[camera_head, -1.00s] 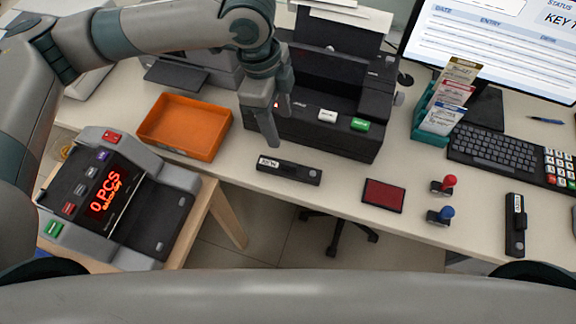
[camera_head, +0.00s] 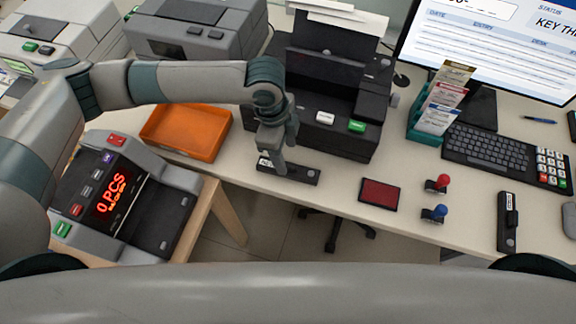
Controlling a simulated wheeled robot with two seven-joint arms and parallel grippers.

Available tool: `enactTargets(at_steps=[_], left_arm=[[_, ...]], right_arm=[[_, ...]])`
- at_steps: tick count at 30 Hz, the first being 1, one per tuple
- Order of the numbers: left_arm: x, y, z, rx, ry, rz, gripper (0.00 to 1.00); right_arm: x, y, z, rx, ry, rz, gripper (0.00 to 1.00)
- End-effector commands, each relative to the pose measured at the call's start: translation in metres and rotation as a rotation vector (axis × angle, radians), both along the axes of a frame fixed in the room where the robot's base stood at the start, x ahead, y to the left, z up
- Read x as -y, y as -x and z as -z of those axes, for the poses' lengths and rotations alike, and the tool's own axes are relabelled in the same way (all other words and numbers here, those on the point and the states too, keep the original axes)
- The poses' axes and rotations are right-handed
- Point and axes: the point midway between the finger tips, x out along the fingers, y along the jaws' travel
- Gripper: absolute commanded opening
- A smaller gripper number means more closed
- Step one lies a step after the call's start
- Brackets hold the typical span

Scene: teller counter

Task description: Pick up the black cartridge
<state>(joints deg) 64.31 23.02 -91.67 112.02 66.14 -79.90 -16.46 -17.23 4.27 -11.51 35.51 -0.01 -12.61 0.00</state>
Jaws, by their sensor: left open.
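A long black cartridge (camera_head: 305,176) with a white label at its left end lies flat on the counter, in front of the black printer-like machine. My left gripper (camera_head: 279,168) is open and points down at this cartridge, over its left half. Its fingers cover part of the cartridge, and I cannot tell whether they touch it. A similar black cartridge (camera_head: 508,226) with a label lies at the right, near the counter's front edge. My right gripper is not in view.
An orange tray (camera_head: 160,145) is left of the gripper. The black machine (camera_head: 345,138) stands close behind it. A dark red pad (camera_head: 380,194), a red stamp (camera_head: 439,183) and a blue stamp (camera_head: 436,214) lie to the right. A bill counter (camera_head: 150,220) stands front left.

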Motion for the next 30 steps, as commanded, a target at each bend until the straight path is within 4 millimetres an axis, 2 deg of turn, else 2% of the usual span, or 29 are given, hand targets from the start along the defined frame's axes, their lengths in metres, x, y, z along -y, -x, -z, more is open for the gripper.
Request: enactTargets(at_steps=[4, 17, 24, 30], left_arm=[[0.001, 0.0, 0.008, 0.001, -0.001, 0.001, 0.53], [0.001, 0.001, 0.012, -0.001, -0.001, 0.0, 0.53], [0.003, 0.006, 0.036, -0.003, -0.002, -0.002, 0.53], [0.007, 0.006, 0.057, 0.0, -0.001, 0.0, 0.53]], right_arm=[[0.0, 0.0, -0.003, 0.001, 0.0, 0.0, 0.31], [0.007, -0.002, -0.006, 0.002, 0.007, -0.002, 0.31], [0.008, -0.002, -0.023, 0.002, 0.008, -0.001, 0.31], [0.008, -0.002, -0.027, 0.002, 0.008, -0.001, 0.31]])
